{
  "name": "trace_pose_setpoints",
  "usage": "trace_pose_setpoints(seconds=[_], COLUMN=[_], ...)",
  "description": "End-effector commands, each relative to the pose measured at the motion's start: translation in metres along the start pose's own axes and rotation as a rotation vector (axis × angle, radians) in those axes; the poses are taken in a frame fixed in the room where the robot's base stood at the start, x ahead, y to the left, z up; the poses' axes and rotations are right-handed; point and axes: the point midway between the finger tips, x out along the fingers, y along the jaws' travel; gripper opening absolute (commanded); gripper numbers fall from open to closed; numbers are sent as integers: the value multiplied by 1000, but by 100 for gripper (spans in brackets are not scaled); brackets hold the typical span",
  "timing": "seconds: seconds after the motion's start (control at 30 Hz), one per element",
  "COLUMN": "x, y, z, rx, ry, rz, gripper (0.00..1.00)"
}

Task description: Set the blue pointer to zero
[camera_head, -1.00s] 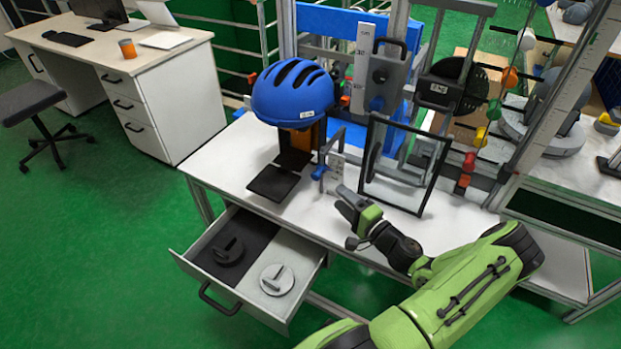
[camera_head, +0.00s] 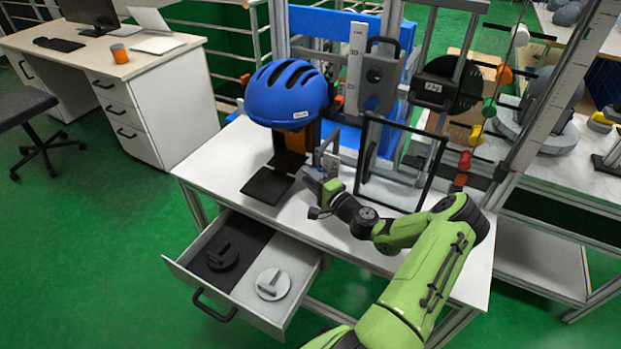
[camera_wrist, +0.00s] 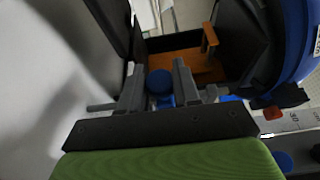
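The blue piece (camera_wrist: 160,83) that I take for the pointer has a rounded knob and shows between my gripper's two fingers in the wrist view. My gripper (camera_wrist: 158,88) is open, with one finger on each side of the knob. I cannot tell whether either finger touches it. In the head view my gripper (camera_head: 317,180) is at the small stand on the table, in front of the clear framed panel, and mostly hides the blue piece. The pointer's reading cannot be made out.
A blue helmet (camera_head: 287,95) hangs over black plates (camera_head: 268,185) left of my gripper. The black-framed clear panel (camera_head: 397,165) stands close on the right. A vertical scale (camera_head: 355,65) stands behind. An open drawer (camera_head: 285,250) with two round pieces juts from the table's front.

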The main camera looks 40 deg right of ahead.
Motion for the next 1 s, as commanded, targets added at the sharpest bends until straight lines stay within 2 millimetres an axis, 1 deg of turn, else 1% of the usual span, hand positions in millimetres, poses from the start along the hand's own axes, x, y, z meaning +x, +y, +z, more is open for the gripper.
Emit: trace_pose_setpoints(seconds=[0.03,0.17,0.2,0.37,0.47,0.63,0.73,1.0], x=[0,0,0,0,0,0,0,0], y=[0,0,0,0,-5,-31,-42,-43], z=[0,0,0,0,0,0,0,0], rx=[0,0,0,0,0,-1,0,1], ry=[0,0,0,0,-1,-1,0,0], rz=[0,0,0,0,0,0,0,-8], gripper=[21,2,0,0,0,0,0,0])
